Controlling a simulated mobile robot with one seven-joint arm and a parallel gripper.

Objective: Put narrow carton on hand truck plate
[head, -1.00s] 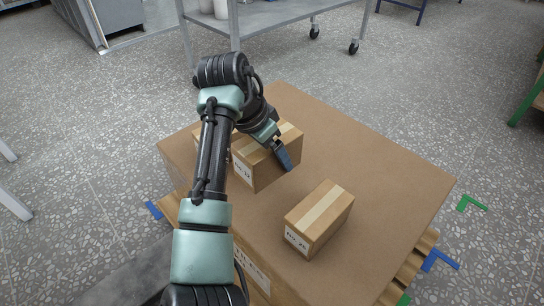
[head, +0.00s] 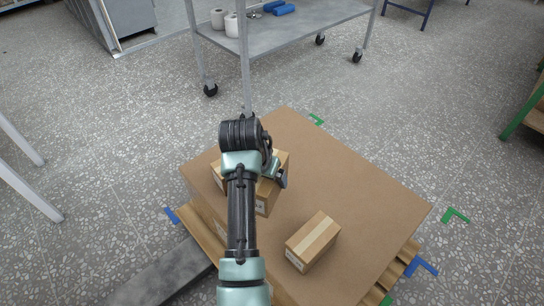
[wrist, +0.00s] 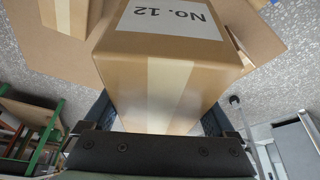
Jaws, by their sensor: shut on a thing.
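A brown carton (head: 263,197) with pale tape and a white label is held by my gripper (head: 279,177). It is partly hidden behind my arm in the head view. In the wrist view this carton (wrist: 165,75) fills the space between the fingers (wrist: 155,118), and its label reads No. 12. I cannot tell whether its base touches the big box below. A second taped carton (head: 313,240) sits on the big box to the right, apart from my gripper. I cannot identify the hand truck plate for certain; a dark grey slab (head: 165,275) lies at lower left.
The large brown box (head: 350,190) stands on a wooden pallet (head: 405,262), its right and far top bare. A grey wheeled table (head: 290,32) with white rolls (head: 231,24) stands behind. Green and blue tape corners mark the floor. White legs (head: 28,175) stand at left.

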